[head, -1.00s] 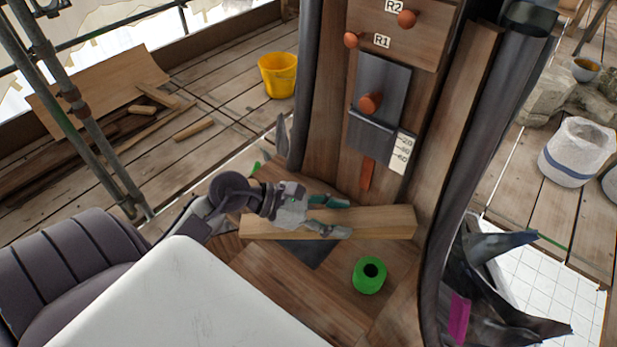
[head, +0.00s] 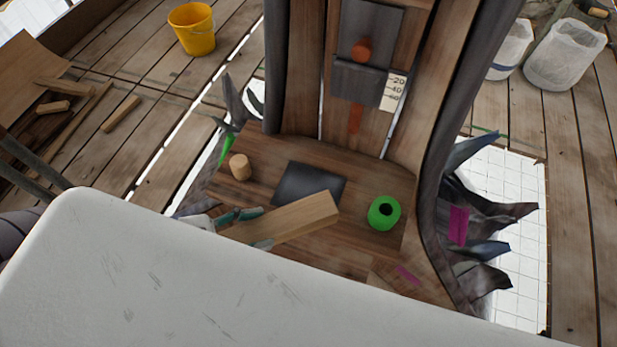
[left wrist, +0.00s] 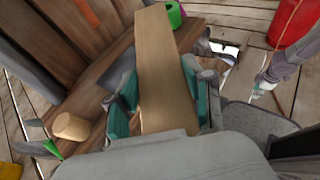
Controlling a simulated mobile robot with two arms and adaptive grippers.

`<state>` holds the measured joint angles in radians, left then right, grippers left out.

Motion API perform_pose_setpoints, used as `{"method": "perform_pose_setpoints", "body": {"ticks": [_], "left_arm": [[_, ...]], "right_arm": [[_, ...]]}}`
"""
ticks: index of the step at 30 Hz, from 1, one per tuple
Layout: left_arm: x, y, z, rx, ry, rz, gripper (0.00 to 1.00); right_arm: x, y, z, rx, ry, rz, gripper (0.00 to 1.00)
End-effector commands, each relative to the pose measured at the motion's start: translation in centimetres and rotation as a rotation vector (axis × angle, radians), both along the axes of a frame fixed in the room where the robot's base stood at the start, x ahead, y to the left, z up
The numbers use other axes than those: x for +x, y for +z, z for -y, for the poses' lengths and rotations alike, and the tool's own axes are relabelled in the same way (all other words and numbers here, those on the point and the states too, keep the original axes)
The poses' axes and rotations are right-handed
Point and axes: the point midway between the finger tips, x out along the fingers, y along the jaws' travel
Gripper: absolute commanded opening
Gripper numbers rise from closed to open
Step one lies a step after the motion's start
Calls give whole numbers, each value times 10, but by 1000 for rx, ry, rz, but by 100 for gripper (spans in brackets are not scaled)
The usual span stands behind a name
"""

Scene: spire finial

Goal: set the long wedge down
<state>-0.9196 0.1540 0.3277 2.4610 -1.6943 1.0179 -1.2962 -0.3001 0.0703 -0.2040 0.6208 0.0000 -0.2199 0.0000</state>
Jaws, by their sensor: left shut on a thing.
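The long wedge (head: 298,217) is a pale wooden bar in the head view, slanting above the wooden ledge (head: 235,185) at the foot of the post. My left gripper (head: 255,228) is shut on its near left part, with teal pads on either side. In the left wrist view the wedge (left wrist: 160,65) points away from me between the teal fingers (left wrist: 158,98). I cannot tell whether it touches the ledge. What looks like my right gripper (left wrist: 264,84) is small at the right of the left wrist view; its jaw state is unclear.
A dark square plate (head: 309,183) lies on the ledge behind the wedge. A green ring-shaped roll (head: 384,212) stands to its right, and a short wooden cylinder (head: 240,167) to its left. Dark jagged metal flaps (head: 490,212) stick out at right. A yellow bucket (head: 193,30) stands on the far deck.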

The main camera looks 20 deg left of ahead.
Motion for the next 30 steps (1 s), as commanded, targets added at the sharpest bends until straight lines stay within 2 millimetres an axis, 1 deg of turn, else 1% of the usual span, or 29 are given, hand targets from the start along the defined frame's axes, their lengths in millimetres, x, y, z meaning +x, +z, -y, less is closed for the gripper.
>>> {"method": "perform_pose_setpoints", "body": {"ticks": [1,4,7,11,17,22,27,30], "left_arm": [[-15,6,0,-4,22,-8,5],[-34,11,-2,-1,45,-5,5],[-44,15,-3,1,58,-1,5],[-46,16,-4,4,60,3,5],[-32,15,-4,7,54,5,5],[-22,16,-2,4,53,4,5],[15,15,-1,1,61,16,5],[35,14,-1,1,61,16,5]], "right_arm": [[0,5,5,-6,1,0,40],[0,8,10,-12,1,1,40],[1,10,15,-18,-1,1,40],[1,10,17,-20,-1,1,40],[1,9,15,-18,-2,1,40],[1,8,9,-10,-3,0,40],[0,-2,1,-2,-3,0,40],[0,-10,1,-2,-2,-1,40]]}}
